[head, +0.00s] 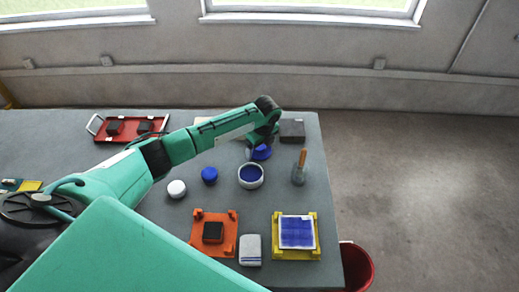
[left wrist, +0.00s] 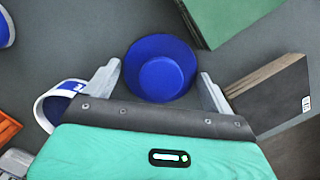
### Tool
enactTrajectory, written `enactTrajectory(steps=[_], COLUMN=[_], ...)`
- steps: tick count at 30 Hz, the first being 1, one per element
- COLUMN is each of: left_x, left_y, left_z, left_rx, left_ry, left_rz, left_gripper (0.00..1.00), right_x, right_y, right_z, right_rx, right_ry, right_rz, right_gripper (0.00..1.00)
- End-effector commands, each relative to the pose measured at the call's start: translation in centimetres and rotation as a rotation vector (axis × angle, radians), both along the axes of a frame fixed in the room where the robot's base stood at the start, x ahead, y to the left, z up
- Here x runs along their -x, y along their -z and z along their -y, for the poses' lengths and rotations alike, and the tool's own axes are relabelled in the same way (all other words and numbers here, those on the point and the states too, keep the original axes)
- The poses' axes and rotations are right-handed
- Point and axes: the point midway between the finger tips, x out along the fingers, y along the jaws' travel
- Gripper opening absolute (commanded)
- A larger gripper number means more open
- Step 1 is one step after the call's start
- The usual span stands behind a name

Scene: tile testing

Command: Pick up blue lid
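The round blue lid (left wrist: 162,75) lies on the grey table between the fingers of my left gripper (left wrist: 160,70) in the left wrist view. The gripper is open, with one finger on each side of the lid and small gaps showing. In the head view the lid (head: 262,153) shows only in part, under my left gripper (head: 260,144), which hides the rest. I cannot tell the exact height of the fingertips above the table. My right gripper is not in view.
A white container with blue inside (head: 250,177) stands just in front of the lid. A blue round piece (head: 209,175), a white round piece (head: 177,189), a brush-like tool (head: 299,170) and a dark block (head: 292,130) are nearby. Orange (head: 229,246) and yellow (head: 281,254) stands are at the front.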

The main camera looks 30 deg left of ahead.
Motion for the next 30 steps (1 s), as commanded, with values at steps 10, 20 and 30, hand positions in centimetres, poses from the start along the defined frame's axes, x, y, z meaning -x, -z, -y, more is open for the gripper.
enactTrajectory(steps=[10,20,30], left_x=[0.0,-0.1,-0.2], left_y=[-0.1,-2.1,-10.3], left_z=[0.0,-0.1,0.0], left_rx=[0.0,0.0,0.0], left_ry=[0.0,-0.001,0.0], left_rz=[0.0,0.003,0.006], left_gripper=[0.6,0.6,0.6], right_x=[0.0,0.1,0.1], right_y=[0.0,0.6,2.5], right_z=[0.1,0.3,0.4], right_rx=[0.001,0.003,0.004], right_ry=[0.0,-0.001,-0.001], right_rz=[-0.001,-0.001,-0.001], right_gripper=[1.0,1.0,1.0])
